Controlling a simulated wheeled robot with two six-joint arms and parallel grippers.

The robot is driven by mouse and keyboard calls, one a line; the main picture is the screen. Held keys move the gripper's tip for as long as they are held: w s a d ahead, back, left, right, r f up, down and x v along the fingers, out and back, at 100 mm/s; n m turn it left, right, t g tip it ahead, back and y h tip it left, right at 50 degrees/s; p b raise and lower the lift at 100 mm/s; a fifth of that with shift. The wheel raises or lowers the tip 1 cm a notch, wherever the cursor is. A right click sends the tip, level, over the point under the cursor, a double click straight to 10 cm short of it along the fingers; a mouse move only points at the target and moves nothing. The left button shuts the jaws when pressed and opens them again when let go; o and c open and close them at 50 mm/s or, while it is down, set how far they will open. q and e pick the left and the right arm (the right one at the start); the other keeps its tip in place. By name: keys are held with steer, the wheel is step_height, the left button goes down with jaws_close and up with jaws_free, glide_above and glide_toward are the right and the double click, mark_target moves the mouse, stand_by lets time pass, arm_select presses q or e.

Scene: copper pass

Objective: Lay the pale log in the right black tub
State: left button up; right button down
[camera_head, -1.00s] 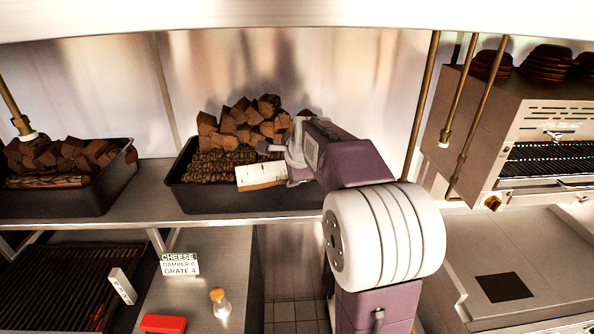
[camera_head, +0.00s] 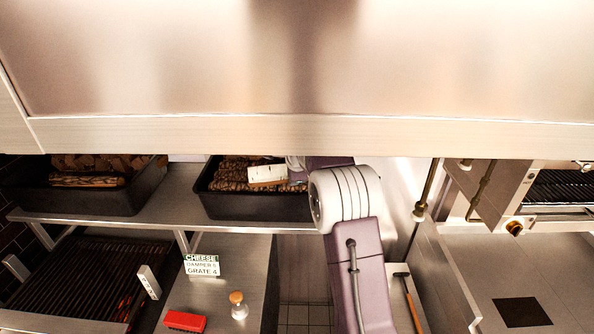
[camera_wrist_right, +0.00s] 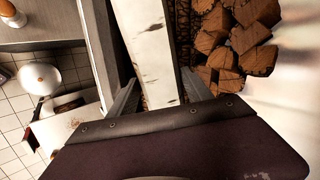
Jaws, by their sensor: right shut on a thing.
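The pale log (camera_head: 267,174) has whitish bark with dark flecks. It lies over the dark bark-covered logs in the right black tub (camera_head: 250,208), within the rim as seen from the head. My right gripper (camera_head: 296,166) is at the log's right end, partly hidden by my arm and the hood. In the right wrist view the pale log (camera_wrist_right: 150,45) runs between the two fingers of my right gripper (camera_wrist_right: 158,88), which is shut on it. Whether the log rests on the wood below is unclear. My left gripper is not in view.
A steel hood (camera_head: 300,135) hides the upper part of the head view. Brown wood chunks (camera_wrist_right: 235,40) lie beside the log. The left black tub (camera_head: 80,202) holds more wood. Below are a grill (camera_head: 85,270), a sign (camera_head: 202,266), a corked bottle (camera_head: 238,306) and a red block (camera_head: 185,321).

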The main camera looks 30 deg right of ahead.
steer(key=shift+w+f, duration=0.35)
steer(key=shift+w, duration=0.3)
steer(key=shift+w+f, duration=0.35)
steer(key=shift+w, duration=0.3)
steer(key=shift+w+f, duration=0.35)
steer(key=shift+w, duration=0.3)
steer(key=shift+s+d, duration=0.1)
steer(key=shift+c, duration=1.9)
jaws_free()
